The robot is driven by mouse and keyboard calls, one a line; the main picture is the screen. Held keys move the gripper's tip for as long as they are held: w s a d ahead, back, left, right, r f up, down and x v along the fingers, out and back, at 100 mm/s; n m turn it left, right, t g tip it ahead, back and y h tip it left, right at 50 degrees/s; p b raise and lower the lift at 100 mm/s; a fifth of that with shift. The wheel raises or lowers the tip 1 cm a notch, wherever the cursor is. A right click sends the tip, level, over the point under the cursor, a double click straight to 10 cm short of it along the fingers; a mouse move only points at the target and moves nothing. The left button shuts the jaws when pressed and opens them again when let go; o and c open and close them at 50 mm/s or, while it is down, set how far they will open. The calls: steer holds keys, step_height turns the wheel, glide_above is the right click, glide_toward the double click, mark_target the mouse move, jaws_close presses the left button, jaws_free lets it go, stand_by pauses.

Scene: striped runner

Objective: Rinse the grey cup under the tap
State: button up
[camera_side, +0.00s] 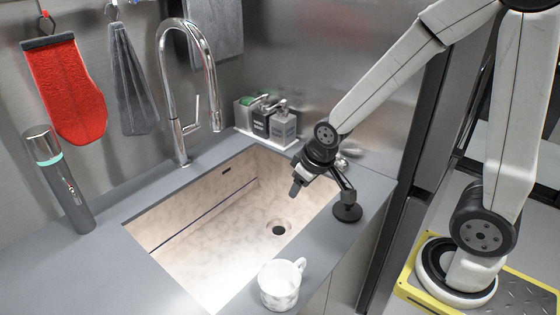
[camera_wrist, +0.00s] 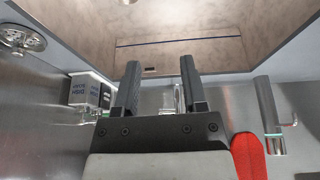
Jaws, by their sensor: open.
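The grey cup (camera_side: 279,289), pale and marbled with a handle, stands upright on the counter at the near edge of the sink in the side view. The tall chrome tap (camera_side: 171,92) arches at the back of the sink, and no water shows from it. My gripper (camera_side: 295,188) is open and empty above the right part of the sink, apart from the cup and the tap. In the wrist view its two dark fingers (camera_wrist: 160,72) stand apart with nothing between them.
The sink basin (camera_side: 185,232) looks empty, with a drain (camera_side: 278,228). Soap bottles (camera_side: 283,125) stand behind it. A black round-based object (camera_side: 347,212) stands at the right counter. A flask (camera_side: 60,182) stands left. A red mitt (camera_side: 66,91) and grey cloths hang on the wall.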

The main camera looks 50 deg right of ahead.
steer(key=w+d+r+t, duration=0.2)
steer(key=w+t, duration=0.2)
steer(key=w, duration=0.7)
steer(key=w+d+r+t, duration=0.2)
steer(key=w+t, duration=0.1)
steer(key=w, duration=0.8)
steer(key=n+t+y, duration=0.2)
steer(key=t+y, duration=0.1)
steer(key=t, duration=0.3)
glide_toward(197, 98)
steer(key=w+f, duration=0.1)
steer(key=w, duration=0.1)
steer(key=shift+w+d+r+n+y, duration=0.15)
steer(key=shift+w+n+y, duration=0.15)
steer(key=shift+w+n, duration=0.15)
steer(key=shift+w, duration=0.15)
steer(key=shift+w+a, duration=0.25)
steer(key=shift+w, duration=0.95)
steer(key=shift+w+a, duration=0.25)
steer(key=shift+w, duration=0.95)
steer(key=shift+w+a, duration=0.25)
steer(key=shift+w, duration=1)
jaws_close()
